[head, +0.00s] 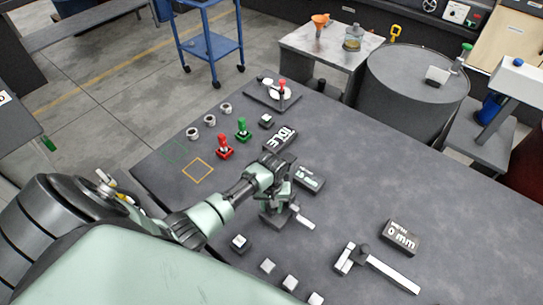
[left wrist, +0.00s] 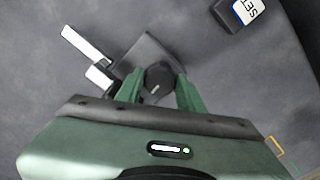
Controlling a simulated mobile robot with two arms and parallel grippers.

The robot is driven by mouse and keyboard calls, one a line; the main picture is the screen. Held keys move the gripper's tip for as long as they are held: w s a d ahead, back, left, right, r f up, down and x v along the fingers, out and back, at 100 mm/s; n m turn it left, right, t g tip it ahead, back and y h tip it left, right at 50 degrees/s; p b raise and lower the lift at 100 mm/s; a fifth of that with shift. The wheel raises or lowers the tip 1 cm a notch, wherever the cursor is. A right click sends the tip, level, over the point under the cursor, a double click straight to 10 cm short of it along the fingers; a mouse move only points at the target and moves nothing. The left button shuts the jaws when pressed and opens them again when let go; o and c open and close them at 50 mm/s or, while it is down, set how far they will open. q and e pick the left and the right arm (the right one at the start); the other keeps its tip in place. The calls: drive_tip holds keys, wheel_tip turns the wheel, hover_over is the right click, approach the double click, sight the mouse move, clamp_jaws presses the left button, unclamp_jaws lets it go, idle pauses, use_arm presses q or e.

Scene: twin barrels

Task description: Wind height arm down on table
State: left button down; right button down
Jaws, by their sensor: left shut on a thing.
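My left gripper (head: 278,194) is over a small dark device (head: 270,217) on the dark table (head: 345,215). In the left wrist view its green fingers (left wrist: 160,92) are shut on a dark round knob (left wrist: 158,80) above a square grey plate (left wrist: 150,50). A white bar (head: 305,222) sticks out beside the device and also shows in the left wrist view (left wrist: 85,45). A separate white bar (head: 390,273) with a dark pivot lies flat at the front right, below a dark display (head: 401,238) reading "0 mm". I cannot tell which bar is the height arm. My right gripper is out of view.
A dark label block (head: 309,178) stands just behind the gripper, and an "IDLE" sign (head: 280,138) farther back. Red (head: 223,148) and green (head: 243,130) knobs stand at the back left. Small white-topped buttons (head: 290,283) line the front edge. The table's right half is mostly clear.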

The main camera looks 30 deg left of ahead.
use_arm(q)
drive_tip(key=shift+w+r, duration=0.15)
drive_tip(key=c, duration=1.1)
unclamp_jaws()
drive_tip(key=shift+o, duration=1)
wheel_tip(320, 180, up, 8)
drive_tip(key=shift+f+b, duration=0.15)
drive_tip(key=shift+b, duration=0.5)
